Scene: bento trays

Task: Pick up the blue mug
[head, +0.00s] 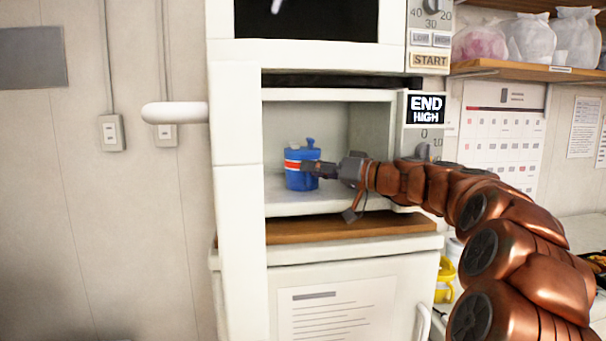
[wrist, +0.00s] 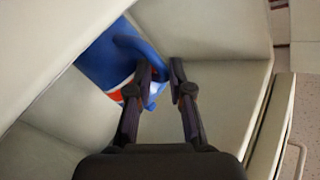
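The blue mug (head: 294,178) has a red and white band and stands upright inside an open white microwave-like compartment (head: 350,112). In the wrist view the mug (wrist: 108,62) is at the upper left, partly hidden by my left finger. My gripper (head: 309,168) reaches in from the right at the mug's side. In the wrist view my gripper (wrist: 160,72) has its fingers apart, with part of the blue handle showing between them near the left finger. Whether a finger touches the mug is not clear.
The compartment walls are close around my gripper. A second appliance (head: 308,21) is above, and a wooden board (head: 350,229) lies below. A white door handle (head: 175,113) sticks out at left. A yellow container (head: 445,280) stands at lower right, near my arm. A shelf with bags (head: 535,38) is at upper right.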

